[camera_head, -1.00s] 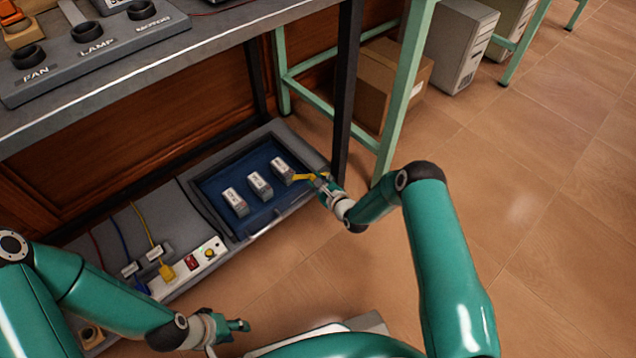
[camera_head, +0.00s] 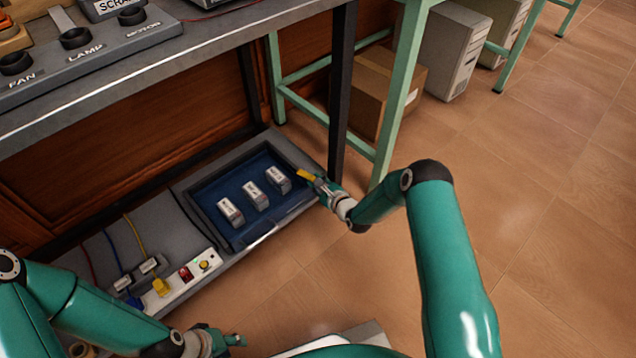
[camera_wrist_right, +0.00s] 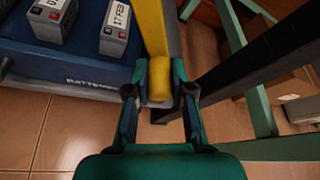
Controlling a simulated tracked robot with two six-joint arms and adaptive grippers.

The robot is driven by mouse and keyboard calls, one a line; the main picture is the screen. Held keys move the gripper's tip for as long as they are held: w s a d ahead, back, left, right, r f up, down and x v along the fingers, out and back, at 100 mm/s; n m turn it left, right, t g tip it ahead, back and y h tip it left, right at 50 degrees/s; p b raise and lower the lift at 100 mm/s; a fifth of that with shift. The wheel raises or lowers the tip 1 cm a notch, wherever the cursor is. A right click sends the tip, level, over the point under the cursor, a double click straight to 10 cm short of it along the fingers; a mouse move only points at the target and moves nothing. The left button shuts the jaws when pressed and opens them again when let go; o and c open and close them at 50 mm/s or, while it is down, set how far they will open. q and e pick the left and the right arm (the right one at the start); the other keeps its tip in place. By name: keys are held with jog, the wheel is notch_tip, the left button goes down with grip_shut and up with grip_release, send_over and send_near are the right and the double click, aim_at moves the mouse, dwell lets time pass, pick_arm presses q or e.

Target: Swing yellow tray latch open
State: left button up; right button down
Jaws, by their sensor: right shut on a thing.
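The yellow tray latch (camera_head: 305,175) is a bar at the right edge of the blue tray (camera_head: 258,163), and it points up and left in the head view. My right gripper (camera_head: 318,183) is shut on the latch's near end. In the right wrist view the yellow latch (camera_wrist_right: 153,28) runs up from between the fingers of my right gripper (camera_wrist_right: 160,85), beside the blue tray edge. The latch's pivot is not clearly visible. My left gripper (camera_head: 233,341) is low in the head view, away from the tray; its fingers are too small to judge.
Three battery-like blocks (camera_head: 255,195) stand in the tray. A power strip (camera_head: 187,275) with plugs and cables lies to its left. A dark table leg (camera_head: 341,95) and a green frame leg (camera_head: 390,110) rise close to my right gripper. The floor in front is clear.

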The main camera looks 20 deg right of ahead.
jog(key=shift+w+r, duration=0.3)
jog(key=shift+r, duration=0.05)
jog(key=c, duration=1.1)
grip_release()
jog(key=shift+c, duration=0.2)
jog(key=shift+o, duration=0.7)
jog(key=shift+f, duration=0.1)
jog(key=shift+s+f, duration=0.1)
jog(key=shift+s, duration=0.05)
jog(key=shift+s+d, duration=0.1)
jog(key=shift+s, duration=0.05)
jog(key=v, duration=1.1)
jog(key=shift+s, duration=0.3)
